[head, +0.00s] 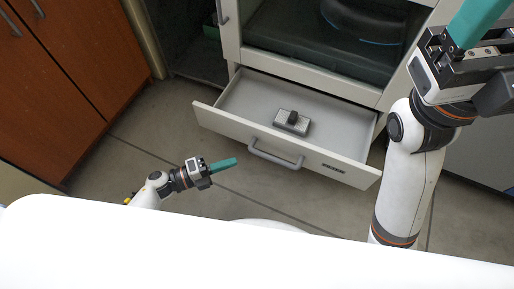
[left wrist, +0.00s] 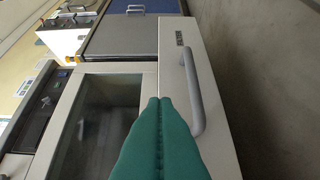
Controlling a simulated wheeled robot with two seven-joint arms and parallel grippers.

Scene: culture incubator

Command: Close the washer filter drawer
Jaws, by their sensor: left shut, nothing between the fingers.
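The white drawer (head: 222,121) at the bottom of the cabinet is pulled out, its inside visible. Its front has a grey bar handle (head: 275,155) and a small dark label at the right end. In the left wrist view the handle (left wrist: 196,92) appears sideways, just right of my fingertips. My left gripper (head: 234,162) has its teal fingers pressed together, empty, in front of the drawer front and left of the handle; contact cannot be told. My right gripper (head: 480,22) is at the top right, partly cut off, above the cabinet's right side; its finger opening is not clear.
A small grey and black block (head: 292,122) lies inside the drawer. Above it is the cabinet's dark glass door (head: 310,50). Wooden cupboards (head: 65,70) stand at left. Grey floor (head: 140,140) lies open between them and the drawer. A white surface fills the bottom edge.

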